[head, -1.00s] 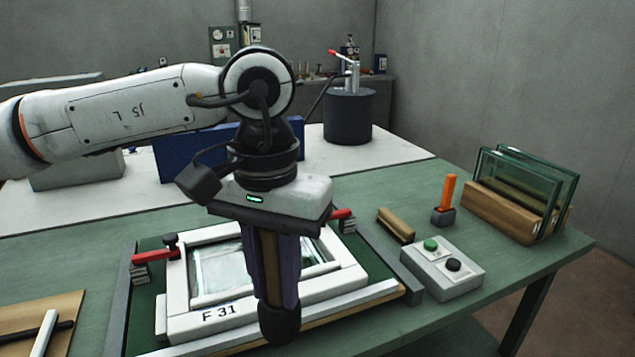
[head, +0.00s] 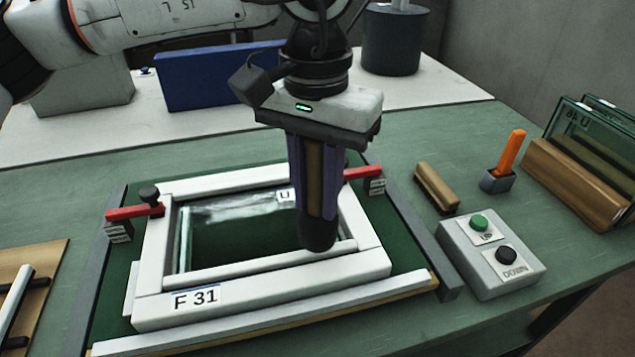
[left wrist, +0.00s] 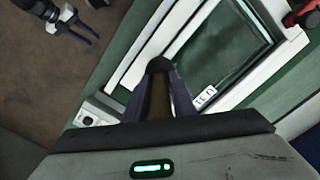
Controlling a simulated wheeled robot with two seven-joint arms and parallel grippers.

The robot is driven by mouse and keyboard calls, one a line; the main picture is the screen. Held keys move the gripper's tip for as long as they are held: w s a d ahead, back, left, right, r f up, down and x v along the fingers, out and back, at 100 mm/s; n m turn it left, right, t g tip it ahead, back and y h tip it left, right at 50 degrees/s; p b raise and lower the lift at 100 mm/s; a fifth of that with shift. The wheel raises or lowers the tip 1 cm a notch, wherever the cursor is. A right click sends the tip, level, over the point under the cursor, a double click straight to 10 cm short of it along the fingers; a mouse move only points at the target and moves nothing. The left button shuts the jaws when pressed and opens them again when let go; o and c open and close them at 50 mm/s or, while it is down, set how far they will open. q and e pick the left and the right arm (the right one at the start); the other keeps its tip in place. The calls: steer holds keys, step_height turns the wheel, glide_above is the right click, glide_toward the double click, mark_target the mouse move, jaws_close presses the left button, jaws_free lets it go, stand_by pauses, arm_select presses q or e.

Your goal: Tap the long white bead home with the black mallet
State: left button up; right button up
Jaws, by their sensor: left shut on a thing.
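My left gripper (head: 317,205) is shut on the brown handle of the black mallet (head: 317,236) and holds it upright, head down. The mallet's black head is at the right part of the long white bead (head: 240,270), a strip along the inner front edge of the white frame (head: 350,268). I cannot tell whether they touch. The left wrist view also shows the mallet head (left wrist: 160,66) by the frame (left wrist: 130,75). My right gripper (left wrist: 80,25) is open and empty, away from the frame in the left wrist view.
Red clamps stand at the frame's left (head: 135,212) and right (head: 362,173). A button box (head: 490,255), a wooden block (head: 436,187) and an orange-handled tool (head: 510,152) are to the right. Another white strip (head: 15,300) lies on a board at left.

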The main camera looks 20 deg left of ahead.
mark_target(317, 212)
arm_select(q)
steer(key=shift+w+f, duration=0.1)
steer(key=shift+f, duration=0.15)
stand_by(0.3)
steer(key=shift+f+b, duration=1.2)
steer(key=shift+f, duration=0.2)
steer(key=shift+r, duration=0.15)
steer(key=shift+r, duration=0.1)
step_height(317, 212, up, 5)
steer(key=p, duration=0.4)
